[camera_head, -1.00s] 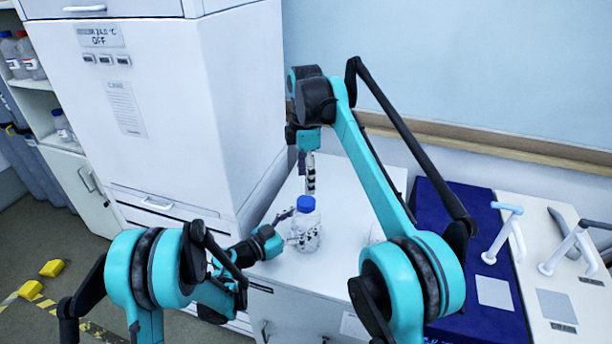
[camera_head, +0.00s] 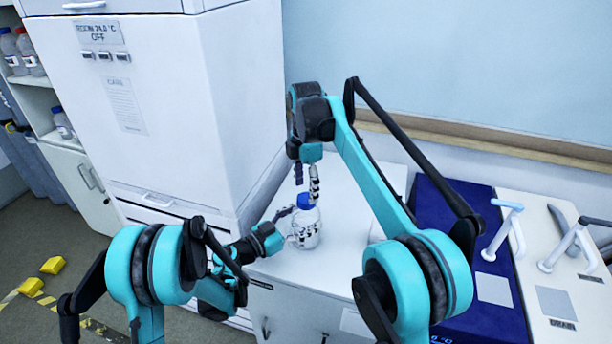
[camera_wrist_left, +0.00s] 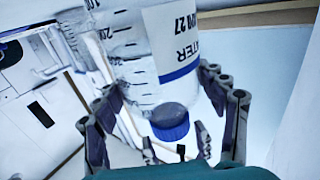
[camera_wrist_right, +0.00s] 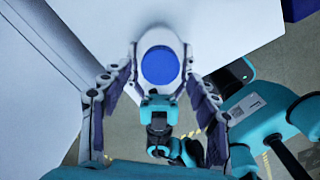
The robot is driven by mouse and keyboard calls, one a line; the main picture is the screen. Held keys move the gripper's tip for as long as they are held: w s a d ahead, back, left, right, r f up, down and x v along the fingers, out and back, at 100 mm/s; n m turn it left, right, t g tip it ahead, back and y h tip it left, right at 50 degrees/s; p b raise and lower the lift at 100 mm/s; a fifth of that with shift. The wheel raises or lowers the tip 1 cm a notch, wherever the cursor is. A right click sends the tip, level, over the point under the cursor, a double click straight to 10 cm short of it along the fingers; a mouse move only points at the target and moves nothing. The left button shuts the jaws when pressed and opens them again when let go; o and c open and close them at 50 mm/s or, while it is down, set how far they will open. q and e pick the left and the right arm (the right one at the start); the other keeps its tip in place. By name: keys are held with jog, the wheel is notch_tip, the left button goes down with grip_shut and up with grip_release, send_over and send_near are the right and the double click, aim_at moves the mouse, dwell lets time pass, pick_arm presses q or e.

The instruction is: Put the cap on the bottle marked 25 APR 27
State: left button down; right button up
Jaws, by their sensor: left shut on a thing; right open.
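A clear bottle (camera_head: 306,234) with a white label stands upright on the white counter. The left wrist view shows the bottle (camera_wrist_left: 132,72) with part of its label, ending in "27". A blue cap (camera_head: 306,201) sits at the bottle's mouth; whether it is screwed down I cannot tell. My left gripper (camera_head: 290,228) is shut on the bottle from the left side. My right gripper (camera_head: 314,190) points down just above the cap, open. In the right wrist view the cap (camera_wrist_right: 160,65) lies between and beyond its spread fingers, apart from them.
A tall white cabinet (camera_head: 170,110) stands left of the counter (camera_head: 345,190). To the right are a dark blue panel (camera_head: 430,205) and white fixtures with handles (camera_head: 505,230). Shelves with bottles (camera_head: 30,50) are at far left. The counter right of the bottle is partly hidden by my right arm.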

aim_at(306, 198)
jog(key=shift+f, duration=1.8)
